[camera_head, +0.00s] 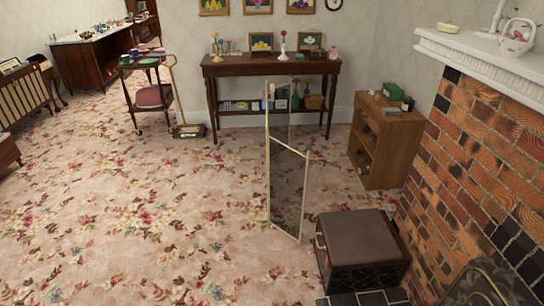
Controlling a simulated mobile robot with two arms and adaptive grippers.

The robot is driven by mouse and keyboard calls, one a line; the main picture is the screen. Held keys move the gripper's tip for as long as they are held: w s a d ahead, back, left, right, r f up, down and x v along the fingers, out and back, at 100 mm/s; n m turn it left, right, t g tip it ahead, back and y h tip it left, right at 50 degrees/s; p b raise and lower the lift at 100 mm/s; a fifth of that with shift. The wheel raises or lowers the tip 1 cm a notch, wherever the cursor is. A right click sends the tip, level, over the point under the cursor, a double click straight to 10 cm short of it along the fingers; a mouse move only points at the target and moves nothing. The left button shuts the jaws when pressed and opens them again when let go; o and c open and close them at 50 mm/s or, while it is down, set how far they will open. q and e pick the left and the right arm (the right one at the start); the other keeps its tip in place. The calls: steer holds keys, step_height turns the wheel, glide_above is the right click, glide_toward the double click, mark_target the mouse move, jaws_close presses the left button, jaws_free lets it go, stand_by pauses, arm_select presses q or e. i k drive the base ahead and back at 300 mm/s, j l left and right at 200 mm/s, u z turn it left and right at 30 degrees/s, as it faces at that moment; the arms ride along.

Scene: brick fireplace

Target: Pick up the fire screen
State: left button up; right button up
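The fire screen (287,190) stands upright on the floral carpet near the middle of the view. It has see-through dark panels in a thin, pale gold frame, and its panels are folded at an angle to each other. Its lower end is close to a dark box with a brown padded top (358,239); I cannot tell whether they touch. Neither of my grippers shows in the head view.
The brick fireplace (470,165) with its white mantel (490,50) fills the right side. A wooden cabinet (387,140) and a dark console table (270,68) stand behind the screen. A trolley (148,97) is further left. The carpet at left and front is clear.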

mark_target(272, 86)
steer(key=i+u, duration=0.25)
steer(key=i, duration=0.5)
steer(key=i+l+u, duration=0.2)
steer(key=i, duration=0.5)
steer(key=i+j+u, duration=0.1)
steer(key=i+u, duration=0.25)
steer(key=i, duration=0.25)
steer(key=i+u, duration=0.35)
steer(key=i, duration=0.25)
steer(key=i+j+z, duration=0.1)
steer(key=i+z, duration=0.2)
steer(key=i, duration=0.15)
steer(key=i+j+z, duration=0.45)
steer(key=z, duration=0.3)
steer(key=i+j+z, duration=0.15)
steer(key=z, duration=0.25)
steer(key=i+j+z, duration=0.25)
steer(key=z, duration=0.15)
steer(key=i+j+z, duration=0.15)
steer(key=z, duration=0.3)
steer(key=j+z, duration=0.4)
steer(key=i, duration=0.05)
